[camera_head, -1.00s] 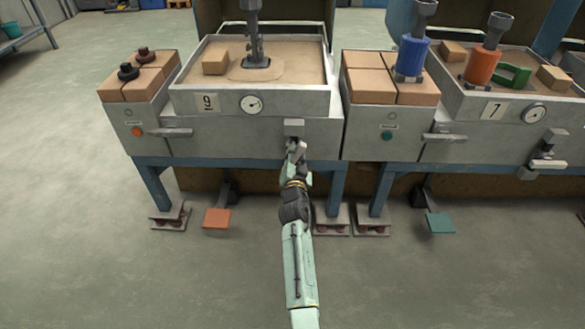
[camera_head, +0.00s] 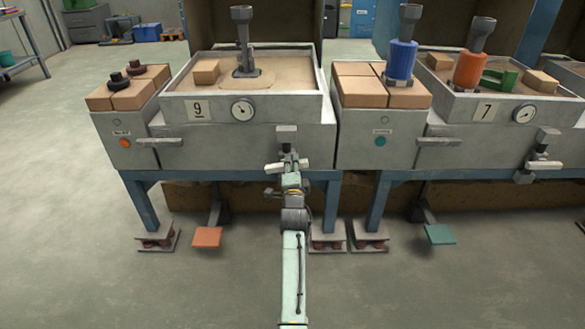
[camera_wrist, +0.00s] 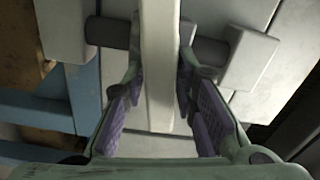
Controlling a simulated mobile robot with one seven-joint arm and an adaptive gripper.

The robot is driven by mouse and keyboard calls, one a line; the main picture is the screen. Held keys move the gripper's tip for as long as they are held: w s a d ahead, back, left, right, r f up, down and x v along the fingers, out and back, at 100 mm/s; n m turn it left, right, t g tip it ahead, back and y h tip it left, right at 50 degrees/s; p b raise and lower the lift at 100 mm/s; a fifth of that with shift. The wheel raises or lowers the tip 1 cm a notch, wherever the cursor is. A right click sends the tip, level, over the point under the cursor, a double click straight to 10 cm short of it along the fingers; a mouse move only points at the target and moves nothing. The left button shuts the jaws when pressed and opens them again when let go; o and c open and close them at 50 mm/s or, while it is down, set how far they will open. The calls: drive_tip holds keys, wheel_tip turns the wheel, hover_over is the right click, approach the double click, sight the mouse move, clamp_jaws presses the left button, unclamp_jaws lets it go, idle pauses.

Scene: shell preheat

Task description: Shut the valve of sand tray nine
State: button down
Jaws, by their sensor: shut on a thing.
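Sand tray nine (camera_head: 180,112) bears the number 9 plate (camera_head: 198,109) and a round gauge (camera_head: 243,109). Below its front right hangs the valve on a grey block (camera_head: 286,134). The pale valve handle (camera_head: 302,164) lies nearly level, left to right in the head view. My gripper (camera_head: 289,167) is shut on it from the front. In the wrist view the pale handle (camera_wrist: 159,70) runs between the purple-padded fingers of my gripper (camera_wrist: 157,85), crosswise to the dark pipe (camera_wrist: 110,32). The gauge needle points up and left.
Tray seven (camera_head: 451,104) stands to the right, with its own valve (camera_head: 540,160). Blue table legs (camera_head: 329,200) flank my arm. An orange pedal (camera_head: 207,237) and a teal pedal (camera_head: 440,234) sit low near the floor. The floor in front is clear.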

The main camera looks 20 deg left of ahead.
drive_tip(key=shift+f+m, duration=0.1)
drive_tip(key=shift+m, duration=1)
drive_tip(key=shift+d, duration=0.1)
drive_tip(key=c, duration=1.4)
unclamp_jaws()
drive_tip(key=shift+f, duration=0.1)
drive_tip(key=shift+c, duration=0.2)
wheel_tip(320, 180, up, 10)
drive_tip(key=shift+r, duration=0.25)
drive_tip(key=shift+s, duration=0.15)
